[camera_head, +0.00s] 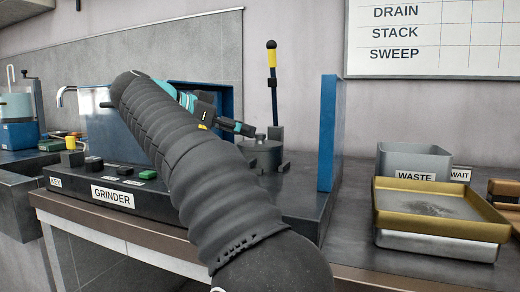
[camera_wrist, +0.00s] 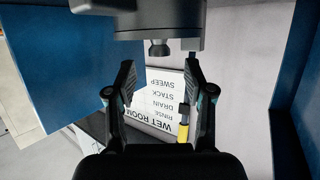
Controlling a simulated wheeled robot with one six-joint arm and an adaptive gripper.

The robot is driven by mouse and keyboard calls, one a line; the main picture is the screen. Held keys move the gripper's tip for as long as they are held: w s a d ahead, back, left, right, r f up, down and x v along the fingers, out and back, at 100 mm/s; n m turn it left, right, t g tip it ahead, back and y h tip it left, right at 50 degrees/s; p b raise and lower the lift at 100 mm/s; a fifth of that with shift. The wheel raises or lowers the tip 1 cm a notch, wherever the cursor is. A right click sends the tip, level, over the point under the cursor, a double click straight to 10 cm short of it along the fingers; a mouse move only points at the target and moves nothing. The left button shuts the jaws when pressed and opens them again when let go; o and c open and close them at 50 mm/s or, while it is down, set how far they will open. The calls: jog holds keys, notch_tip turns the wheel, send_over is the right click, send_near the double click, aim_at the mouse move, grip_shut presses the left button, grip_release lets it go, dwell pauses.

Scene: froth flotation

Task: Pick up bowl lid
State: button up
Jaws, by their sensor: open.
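A grey round piece (camera_wrist: 160,20) with a dark knob (camera_wrist: 158,48) shows at the top of the upside-down wrist view. It looks like the bowl lid, with its knob up. In the head view a round grey piece (camera_head: 265,153) stands on the grinder, partly behind my gripper. My gripper (camera_wrist: 160,68) is open and empty, its fingertips to either side of the knob's line and apart from it. In the head view my gripper (camera_head: 240,128) is just left of the round piece, partly hidden by my arm.
The grinder (camera_head: 113,197) has a blue upright panel (camera_head: 328,135) to the right. A yellow-and-black lever (camera_head: 272,85) stands behind the round piece and shows in the wrist view (camera_wrist: 183,130). A gold-rimmed tray (camera_head: 440,229) and the waste bin (camera_head: 415,158) stand farther right.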

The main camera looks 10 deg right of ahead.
aim_at(260, 135)
jog(key=shift+x, duration=3.15)
jog(key=shift+r, duration=0.15)
grip_shut()
